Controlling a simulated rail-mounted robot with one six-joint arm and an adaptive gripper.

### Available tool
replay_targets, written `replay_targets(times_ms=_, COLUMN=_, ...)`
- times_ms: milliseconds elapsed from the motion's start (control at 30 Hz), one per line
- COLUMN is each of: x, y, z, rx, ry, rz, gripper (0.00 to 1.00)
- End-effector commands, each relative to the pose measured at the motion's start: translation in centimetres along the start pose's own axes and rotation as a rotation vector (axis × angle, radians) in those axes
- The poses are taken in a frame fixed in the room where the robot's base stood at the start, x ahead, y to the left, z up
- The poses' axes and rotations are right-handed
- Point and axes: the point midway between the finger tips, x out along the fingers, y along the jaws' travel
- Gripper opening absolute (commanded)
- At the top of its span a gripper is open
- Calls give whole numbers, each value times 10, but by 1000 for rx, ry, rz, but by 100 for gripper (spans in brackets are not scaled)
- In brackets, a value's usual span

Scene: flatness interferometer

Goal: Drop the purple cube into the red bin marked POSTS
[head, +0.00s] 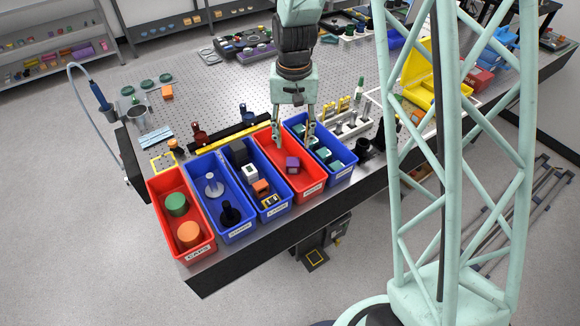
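The purple cube (292,165) shows inside the outline of the second red bin (306,181), below my fingers. I cannot tell whether it rests on the bin floor or is just above it. This bin stands between two blue bins; its front label is too small to read surely. My gripper (294,138) hangs over the bin pointing down, its two fingers spread apart with nothing between them. The cube looks apart from both fingertips.
Blue bins (338,177) and (270,214) flank the red bin; the right one holds teal blocks. Another blue bin (234,232) and a red bin (197,249) with cylinders stand further left. A yellow bar (233,133) lies behind. My lattice column covers the right side.

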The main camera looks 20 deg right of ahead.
Motion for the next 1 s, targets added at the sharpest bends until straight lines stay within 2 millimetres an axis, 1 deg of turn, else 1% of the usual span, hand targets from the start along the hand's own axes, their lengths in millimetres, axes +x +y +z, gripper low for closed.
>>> replay_targets(times_ms=267, x=0, y=0, z=0, rx=0, ry=0, rz=0, gripper=41)
replay_targets(times_ms=467, x=-6, y=0, z=0, rx=0, ry=1, rz=0, gripper=41)
replay_targets(times_ms=667, x=-21, y=0, z=0, rx=0, ry=1, rz=0, gripper=41)
replay_targets(times_ms=1000, x=-58, y=0, z=-1, rx=0, ry=3, rz=-1, gripper=41)
